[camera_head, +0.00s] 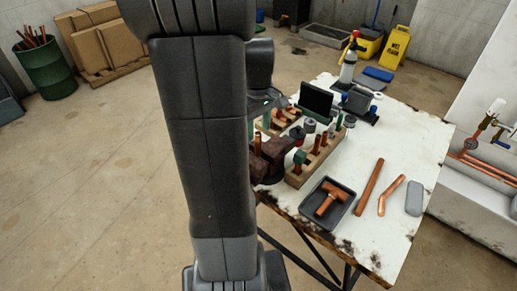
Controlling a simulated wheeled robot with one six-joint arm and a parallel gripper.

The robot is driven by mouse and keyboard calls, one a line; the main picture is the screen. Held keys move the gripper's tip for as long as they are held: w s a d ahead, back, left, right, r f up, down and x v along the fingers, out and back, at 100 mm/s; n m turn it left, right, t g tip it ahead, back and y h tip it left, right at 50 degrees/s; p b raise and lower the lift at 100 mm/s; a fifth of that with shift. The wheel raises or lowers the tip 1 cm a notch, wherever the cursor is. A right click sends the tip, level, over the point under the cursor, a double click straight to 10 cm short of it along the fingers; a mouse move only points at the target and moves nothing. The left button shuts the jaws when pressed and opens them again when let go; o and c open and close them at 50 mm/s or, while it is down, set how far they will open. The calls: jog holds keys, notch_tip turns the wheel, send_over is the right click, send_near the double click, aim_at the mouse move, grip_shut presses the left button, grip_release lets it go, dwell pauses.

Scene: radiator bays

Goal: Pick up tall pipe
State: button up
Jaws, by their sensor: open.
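Several copper pipes are in view, and I cannot tell for certain which is the tall pipe. A straight copper pipe (368,187) lies on the white table (398,248). Short copper pieces (316,144) stand upright in a wooden rack (299,178). Another upright copper piece (257,143) shows at the edge of my arm, partly hidden. My gripper (280,103) is above the far left part of the table, small and largely hidden behind my arm. It is open, and no pipe shows in it.
A black tray (345,209) holds a copper tee (330,201). A dark screen (315,100) and a spray bottle (349,62) stand farther back. The table's near right corner is clear.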

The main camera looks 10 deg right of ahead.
aim_at(258, 143)
jog(key=shift+w+f+p, duration=0.1)
jog(key=shift+f+p, duration=0.25)
jog(key=shift+f, duration=2.95)
grip_shut()
